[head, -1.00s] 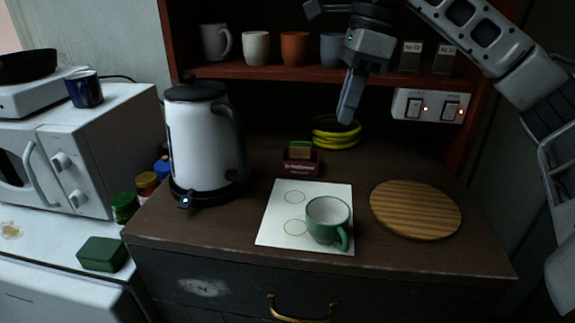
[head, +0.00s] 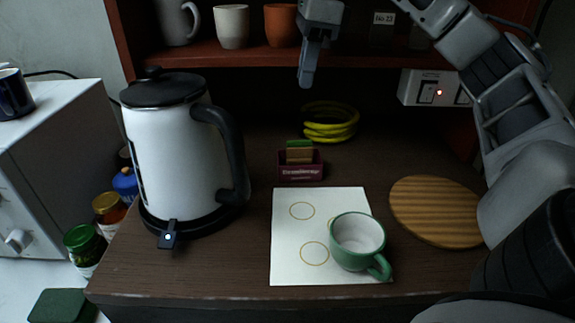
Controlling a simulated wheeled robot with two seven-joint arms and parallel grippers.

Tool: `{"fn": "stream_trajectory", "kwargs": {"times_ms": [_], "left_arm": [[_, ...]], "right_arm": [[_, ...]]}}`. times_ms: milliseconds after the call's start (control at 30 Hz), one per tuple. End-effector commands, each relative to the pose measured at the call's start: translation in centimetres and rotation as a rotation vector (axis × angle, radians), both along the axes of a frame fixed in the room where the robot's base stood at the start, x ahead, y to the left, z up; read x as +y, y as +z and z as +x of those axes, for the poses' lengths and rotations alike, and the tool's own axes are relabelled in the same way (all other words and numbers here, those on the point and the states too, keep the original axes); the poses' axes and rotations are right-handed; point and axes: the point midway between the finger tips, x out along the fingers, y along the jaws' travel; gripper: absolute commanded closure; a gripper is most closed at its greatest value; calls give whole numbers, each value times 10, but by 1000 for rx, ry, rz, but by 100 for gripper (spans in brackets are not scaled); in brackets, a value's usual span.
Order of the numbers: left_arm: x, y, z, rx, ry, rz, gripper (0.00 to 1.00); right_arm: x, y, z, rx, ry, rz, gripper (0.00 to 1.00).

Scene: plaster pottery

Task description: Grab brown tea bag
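A small maroon box (head: 299,172) stands on the dark wooden counter in the middle of the head view. A brown tea bag (head: 299,157) stands upright in it, with a green one (head: 299,144) behind it. My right gripper (head: 307,82) hangs fingers-down in front of the shelf, higher than the box and apart from it. Its fingers overlap in this view, so I cannot tell whether they are open or shut. No object shows in them. My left gripper is not in view.
A white kettle (head: 170,150) stands to the left of the box. Yellow rings (head: 332,134) lie behind it. In front, a green cup (head: 357,239) stands on a white sheet (head: 300,260). A round wooden board (head: 435,212) lies at the right. The shelf (head: 220,56) overhangs the back.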

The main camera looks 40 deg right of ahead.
Motion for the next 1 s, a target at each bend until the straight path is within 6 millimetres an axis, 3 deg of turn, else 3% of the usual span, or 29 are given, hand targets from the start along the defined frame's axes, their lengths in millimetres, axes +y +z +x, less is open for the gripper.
{"fn": "stream_trajectory", "kwargs": {"times_ms": [33,300,567,833,1000], "left_arm": [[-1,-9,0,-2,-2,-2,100],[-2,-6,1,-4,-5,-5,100],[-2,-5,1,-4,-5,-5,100],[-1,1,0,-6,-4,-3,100],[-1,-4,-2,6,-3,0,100]], "right_arm": [[1,-19,0,4,0,-1,85],[7,-67,5,3,0,-2,85],[9,-87,6,0,-1,-1,85],[5,-124,4,2,0,-1,85],[6,-137,6,-1,0,-1,85]]}}
